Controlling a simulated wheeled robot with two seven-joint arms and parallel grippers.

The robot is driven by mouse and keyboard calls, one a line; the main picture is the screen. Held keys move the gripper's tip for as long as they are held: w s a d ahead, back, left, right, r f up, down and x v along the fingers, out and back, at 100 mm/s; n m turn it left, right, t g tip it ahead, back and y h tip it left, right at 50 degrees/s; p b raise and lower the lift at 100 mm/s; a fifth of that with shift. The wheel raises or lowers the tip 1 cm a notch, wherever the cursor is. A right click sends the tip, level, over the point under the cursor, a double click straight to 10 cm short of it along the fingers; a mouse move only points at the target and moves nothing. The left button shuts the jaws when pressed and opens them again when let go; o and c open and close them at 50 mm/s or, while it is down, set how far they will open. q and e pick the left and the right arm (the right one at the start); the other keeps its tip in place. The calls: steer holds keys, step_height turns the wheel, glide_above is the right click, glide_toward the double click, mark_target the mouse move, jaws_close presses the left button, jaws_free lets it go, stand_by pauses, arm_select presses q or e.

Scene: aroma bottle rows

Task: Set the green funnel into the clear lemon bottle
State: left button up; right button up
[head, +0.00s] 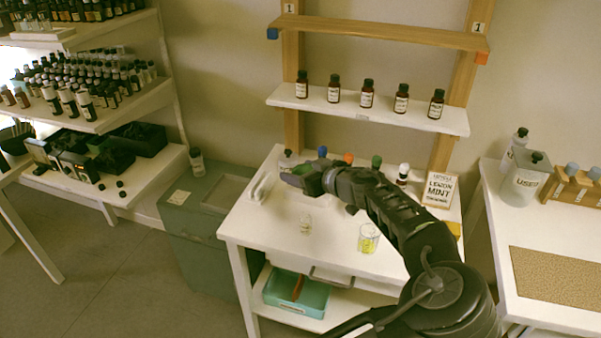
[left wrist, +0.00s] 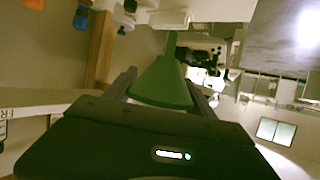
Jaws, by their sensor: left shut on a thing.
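My left gripper (head: 308,178) is over the white table and shut on the green funnel (left wrist: 163,82). In the left wrist view the funnel sits between the two fingers, wide end near the palm and narrow stem pointing away. In the head view only a bit of green (head: 297,179) shows at the fingertips. A small clear bottle (head: 306,224) stands on the table below and in front of the gripper, apart from the funnel. A clear glass vessel with yellow on it (head: 368,239) stands further right. I cannot read a lemon label on either. My right gripper is not in view.
Bottles with coloured caps stand along the table's back, partly behind my arm. A "LEMON MINT" card (head: 438,189) stands at the back right. Brown bottles (head: 367,94) line the shelf above. A teal bin (head: 296,292) sits under the table (head: 265,225). The table's front left is clear.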

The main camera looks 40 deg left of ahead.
arm_select(q)
steer(key=shift+f+b, duration=1.85)
steer(key=shift+f, duration=0.4)
steer(key=shift+b, duration=1)
steer(key=shift+f+b, duration=2.3)
steer(key=shift+f, duration=0.15)
steer(key=o, duration=1.4)
steer(key=v, duration=0.7)
steer(key=shift+d+b, duration=0.35)
steer(key=shift+s+r, duration=0.1)
steer(key=shift+s, duration=0.05)
